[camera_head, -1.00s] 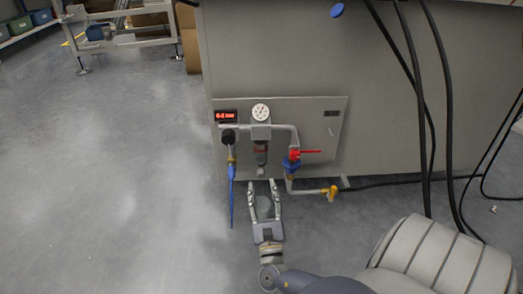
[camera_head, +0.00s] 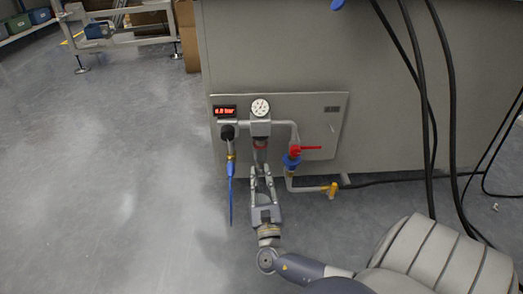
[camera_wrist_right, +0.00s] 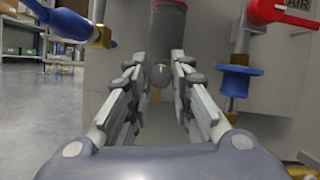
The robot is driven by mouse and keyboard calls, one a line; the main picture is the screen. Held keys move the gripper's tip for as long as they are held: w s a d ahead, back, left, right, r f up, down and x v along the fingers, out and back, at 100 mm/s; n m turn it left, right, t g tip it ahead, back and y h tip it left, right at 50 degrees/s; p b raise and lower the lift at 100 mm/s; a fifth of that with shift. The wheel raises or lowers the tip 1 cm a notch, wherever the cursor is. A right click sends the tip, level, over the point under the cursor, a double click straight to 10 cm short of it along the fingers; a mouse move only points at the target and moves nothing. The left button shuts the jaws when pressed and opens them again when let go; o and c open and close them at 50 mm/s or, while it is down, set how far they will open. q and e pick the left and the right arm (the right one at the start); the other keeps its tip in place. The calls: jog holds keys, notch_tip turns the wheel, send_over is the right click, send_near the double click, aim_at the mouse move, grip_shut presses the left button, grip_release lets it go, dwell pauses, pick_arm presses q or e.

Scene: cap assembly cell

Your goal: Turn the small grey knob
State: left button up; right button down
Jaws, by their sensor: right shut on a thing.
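The small grey knob (camera_wrist_right: 159,76) is a round dark grey piece under the grey bowl (camera_wrist_right: 169,40) of the air unit, which has a red ring on top. In the wrist view the knob sits between the fingertips of my right gripper (camera_wrist_right: 160,78). In the head view my right gripper (camera_head: 262,172) reaches up from below to the underside of the bowl (camera_head: 260,156), its fingers shut on the knob. The knob itself is hidden there by the fingers. My left gripper is not in view.
A round gauge (camera_head: 261,107) and a red-lit display (camera_head: 225,111) sit above. A blue hose (camera_head: 231,195) hangs left. Black cables (camera_head: 453,110) hang farther right. Left floor is clear.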

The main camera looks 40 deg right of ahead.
jog(key=shift+f, duration=0.1)
jog(key=m+g+h+b, duration=0.1)
jog(key=m, duration=0.3)
jog(key=shift+h, duration=0.3)
jog(key=m+g, duration=0.1)
jog(key=m, duration=0.1)
jog(key=m+g+h, duration=0.1)
jog(key=m, duration=0.1)
jog(key=shift+w+a+m+h+b, duration=0.1)
jog(key=shift+a+m+h+b, duration=0.05)
jog(key=shift+m+h+b, duration=0.2)
jog(key=shift+m+g, duration=0.4)
jog(key=shift+m, duration=0.25)
jog(key=c, duration=1.4)
grip_release()
